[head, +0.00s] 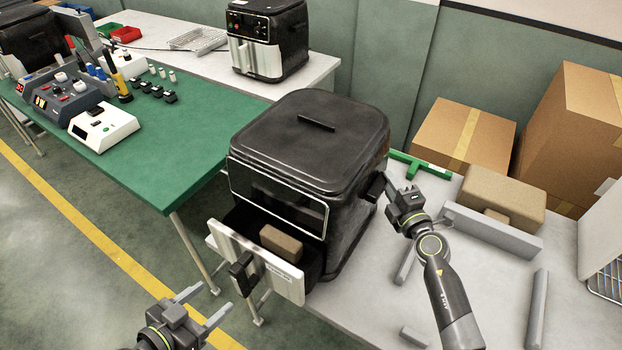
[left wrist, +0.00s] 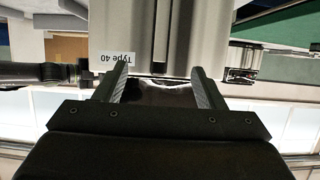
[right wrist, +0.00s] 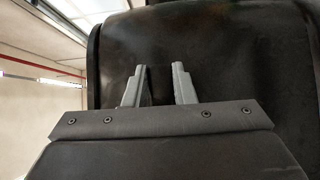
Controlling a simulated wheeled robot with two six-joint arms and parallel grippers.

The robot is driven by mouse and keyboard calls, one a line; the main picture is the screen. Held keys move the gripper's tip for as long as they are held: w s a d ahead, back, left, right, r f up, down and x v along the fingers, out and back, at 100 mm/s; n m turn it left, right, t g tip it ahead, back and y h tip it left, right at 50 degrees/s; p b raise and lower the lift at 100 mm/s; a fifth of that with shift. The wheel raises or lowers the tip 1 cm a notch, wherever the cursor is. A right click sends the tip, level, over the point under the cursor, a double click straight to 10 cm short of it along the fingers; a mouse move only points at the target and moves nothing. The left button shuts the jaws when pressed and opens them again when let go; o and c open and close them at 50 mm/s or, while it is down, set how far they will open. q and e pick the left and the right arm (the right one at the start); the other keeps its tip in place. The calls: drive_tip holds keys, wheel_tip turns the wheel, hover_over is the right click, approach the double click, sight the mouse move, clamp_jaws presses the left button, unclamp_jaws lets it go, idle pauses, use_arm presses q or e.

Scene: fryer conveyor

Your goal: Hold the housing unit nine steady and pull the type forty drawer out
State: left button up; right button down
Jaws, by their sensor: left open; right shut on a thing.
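The housing unit (head: 310,130) is a black fryer body standing on the light table. Its drawer (head: 283,276) is partly out at the front, with a pale front panel, a black handle (head: 241,272) and a brown block (head: 281,243) inside. The left wrist view shows the panel's "Type 40" label (left wrist: 116,66). My left gripper (head: 202,308) is open in front of the handle; in its wrist view (left wrist: 157,88) the fingers stand near the panel. My right gripper (head: 381,186) is at the housing's right side. In its wrist view (right wrist: 159,80) its fingers close on a dark side grip.
A green-topped table (head: 180,130) with devices stands at the left. Another fryer (head: 268,40) stands behind. Cardboard boxes (head: 463,136), a brown block (head: 503,198) and grey bars (head: 492,231) lie to the right. Open floor lies in front of the drawer.

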use_arm(q)
drive_tip(key=v, duration=0.7)
drive_tip(key=shift+s+a+r, duration=0.2)
drive_tip(key=shift+s, duration=0.1)
use_arm(e)
drive_tip(key=c, duration=1.1)
unclamp_jaws()
